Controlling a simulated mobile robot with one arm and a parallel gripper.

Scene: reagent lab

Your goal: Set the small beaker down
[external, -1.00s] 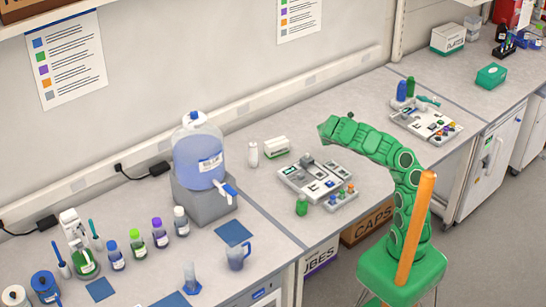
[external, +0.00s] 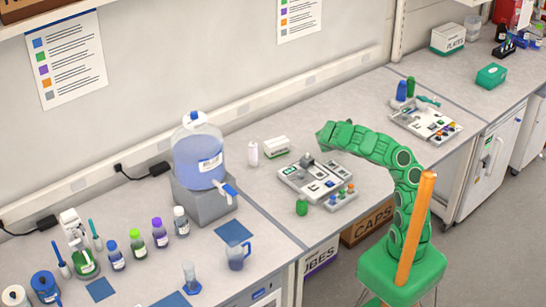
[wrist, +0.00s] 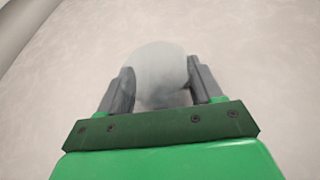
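The small beaker (wrist: 158,65) shows in the wrist view as a pale, see-through round shape between the two grey fingers of my gripper (wrist: 162,88). The fingers sit against it on both sides, so my gripper is shut on it. A plain, pale, speckled surface lies behind it; I cannot tell the gap between the beaker and that surface. In the external view the end of my arm (external: 328,134) is bent over the middle counter, behind the grey-white tray. The fingers and the beaker cannot be made out there.
The tray (external: 290,181) with small parts stands in front of my arm's end. A green bottle (external: 302,206), a white bottle (external: 253,154) and a green-white box (external: 277,147) are near it. A large water jug (external: 199,155) stands left.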

